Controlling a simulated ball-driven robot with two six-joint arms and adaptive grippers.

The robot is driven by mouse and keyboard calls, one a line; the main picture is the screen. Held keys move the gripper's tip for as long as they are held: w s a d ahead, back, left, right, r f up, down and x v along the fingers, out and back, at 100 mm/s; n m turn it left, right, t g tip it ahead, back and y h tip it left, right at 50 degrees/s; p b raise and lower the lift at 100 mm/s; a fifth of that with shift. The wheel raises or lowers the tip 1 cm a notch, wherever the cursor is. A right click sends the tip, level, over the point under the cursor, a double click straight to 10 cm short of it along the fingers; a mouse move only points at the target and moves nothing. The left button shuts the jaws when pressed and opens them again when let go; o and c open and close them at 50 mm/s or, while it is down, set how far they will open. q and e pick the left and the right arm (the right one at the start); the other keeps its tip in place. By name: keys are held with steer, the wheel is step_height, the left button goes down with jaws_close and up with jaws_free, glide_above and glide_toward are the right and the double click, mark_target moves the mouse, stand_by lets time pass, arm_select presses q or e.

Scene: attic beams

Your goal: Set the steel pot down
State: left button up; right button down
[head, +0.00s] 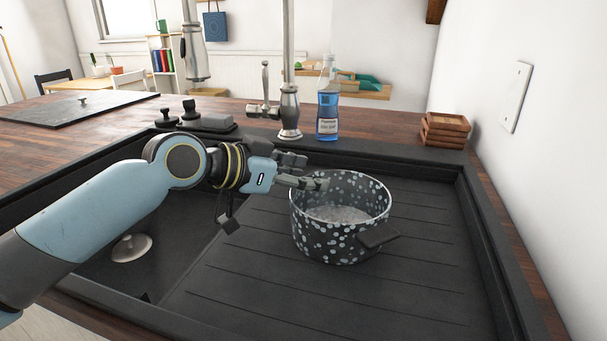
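The steel pot (335,228) is dark with pale speckles and has no lid. It looks upright on the ribbed drainboard (420,270), but I cannot tell whether its base touches. One dark handle (378,236) juts out at its front right. My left gripper (313,172) is at the pot's back left rim, with its fingertips overlapping the rim. The fingers hide the spot opposite the visible handle, so I cannot tell whether they grip anything. My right gripper is not in view.
A blue soap bottle (327,105) and a steel faucet (289,110) stand behind the drainboard. Stacked wooden coasters (444,130) sit at the back right. The sink basin with its drain (132,247) lies left. The drainboard is clear in front of the pot.

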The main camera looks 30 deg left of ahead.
arm_select(q)
steer(key=shift+r, duration=0.1)
steer(key=shift+s+a+r, duration=0.1)
steer(key=shift+s+r, duration=0.05)
steer(key=shift+s, duration=0.05)
steer(key=p+v, duration=0.1)
steer(key=v, duration=0.4)
steer(key=shift+p, duration=0.3)
steer(key=p+v, duration=0.4)
steer(key=v, duration=0.2)
steer(key=shift+s, duration=0.2)
steer(key=shift+a+r, duration=0.1)
